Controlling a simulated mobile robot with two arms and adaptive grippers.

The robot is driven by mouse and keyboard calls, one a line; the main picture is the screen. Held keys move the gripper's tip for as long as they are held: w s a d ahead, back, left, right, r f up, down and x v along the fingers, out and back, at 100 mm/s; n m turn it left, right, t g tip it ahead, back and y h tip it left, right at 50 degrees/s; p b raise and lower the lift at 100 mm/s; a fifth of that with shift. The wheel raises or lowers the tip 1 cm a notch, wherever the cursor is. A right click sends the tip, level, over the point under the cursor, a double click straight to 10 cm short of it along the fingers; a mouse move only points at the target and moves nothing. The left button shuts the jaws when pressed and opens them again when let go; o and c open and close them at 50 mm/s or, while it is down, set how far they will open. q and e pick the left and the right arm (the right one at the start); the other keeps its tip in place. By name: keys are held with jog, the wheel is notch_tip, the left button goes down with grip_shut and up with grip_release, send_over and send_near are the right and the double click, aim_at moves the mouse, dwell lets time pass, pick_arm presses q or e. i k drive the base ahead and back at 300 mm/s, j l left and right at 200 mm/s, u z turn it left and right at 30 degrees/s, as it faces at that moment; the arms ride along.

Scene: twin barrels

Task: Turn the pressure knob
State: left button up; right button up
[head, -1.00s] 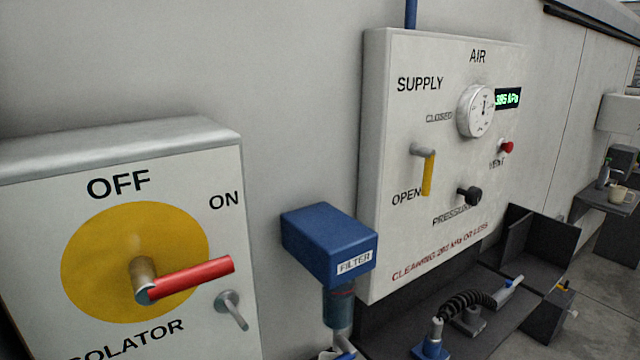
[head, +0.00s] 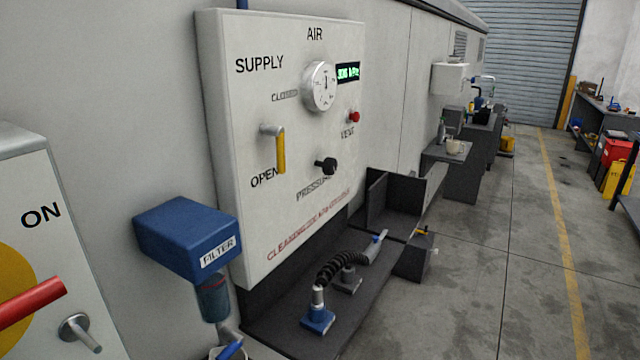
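The black pressure knob (head: 326,166) sticks out from the lower middle of the white air panel (head: 225,120), above the word PRESSURE. A round gauge (head: 319,86) sits above it, with a green digital readout (head: 348,72) beside it whose digits are blurred. The yellow supply lever (head: 280,152) hangs down towards OPEN. A small red vent button (head: 354,117) is to the upper right of the knob. Neither of my grippers is in the head view, and nothing touches the knob.
A blue filter box (head: 185,235) juts out left of the panel. The isolator box (head: 50,160) with a red handle (head: 32,302) is at far left. A dark shelf (head: 275,325) below the panel carries a black coiled hose (head: 343,262). Open floor (head: 480,290) lies to the right.

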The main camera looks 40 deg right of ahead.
aim_at(329, 167)
jog(key=k+l+z, duration=0.1)
jog(key=l+z, duration=0.3)
jog(key=l, duration=0.35)
jog(key=l+z, duration=0.35)
jog(key=l, duration=0.4)
jog(key=i, duration=0.05)
